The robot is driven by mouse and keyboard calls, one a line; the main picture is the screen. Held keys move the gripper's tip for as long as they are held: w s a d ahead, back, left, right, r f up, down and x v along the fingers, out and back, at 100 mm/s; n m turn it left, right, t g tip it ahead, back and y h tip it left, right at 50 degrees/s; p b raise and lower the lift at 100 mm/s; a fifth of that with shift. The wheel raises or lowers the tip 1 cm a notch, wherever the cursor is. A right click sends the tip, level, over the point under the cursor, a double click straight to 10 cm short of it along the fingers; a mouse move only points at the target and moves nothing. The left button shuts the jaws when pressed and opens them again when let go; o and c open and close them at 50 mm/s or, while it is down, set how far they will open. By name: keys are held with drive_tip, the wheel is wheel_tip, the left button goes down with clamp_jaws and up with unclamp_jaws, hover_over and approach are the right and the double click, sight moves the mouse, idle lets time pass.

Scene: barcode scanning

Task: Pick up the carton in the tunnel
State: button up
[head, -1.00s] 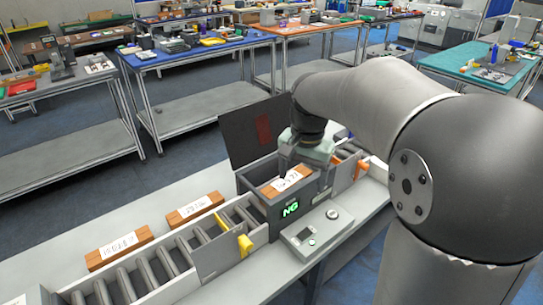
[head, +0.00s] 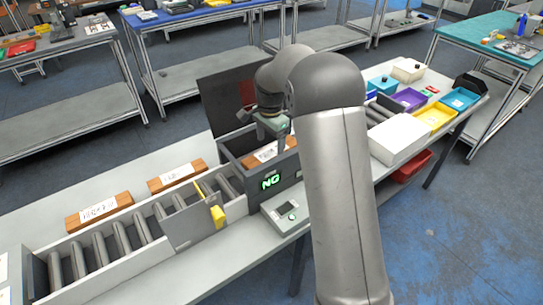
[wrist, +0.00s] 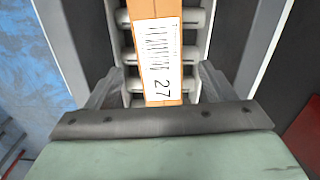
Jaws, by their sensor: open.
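The carton (head: 262,154) is a brown box with a white label, lying inside the grey tunnel (head: 228,152) with its lid raised. The tunnel's front shows a green "NG". My gripper (head: 272,136) is over the tunnel opening, pointing down, open and empty. In the wrist view my gripper (wrist: 158,88) has a finger on each side of the carton, with gaps between. The carton's near end is hidden under the gripper body.
Two other cartons (head: 100,208) (head: 176,177) lie on the bench behind the roller conveyor (head: 120,240). A yellow stop (head: 217,214) stands on the conveyor left of the tunnel. A small device (head: 286,212) sits in front. Coloured bins (head: 434,116) and a white box (head: 398,140) are at the right.

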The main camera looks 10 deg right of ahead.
sight(271, 151)
drive_tip(key=shift+w+d+f+p, duration=0.1)
drive_tip(key=shift+f+p, duration=0.4)
drive_tip(key=shift+f, duration=1.25)
drive_tip(key=shift+d+f+p, duration=0.1)
drive_tip(key=shift+f+p, duration=0.35)
drive_tip(key=shift+f, duration=1.3)
drive_tip(key=shift+r, duration=0.1)
drive_tip(key=c, duration=1.4)
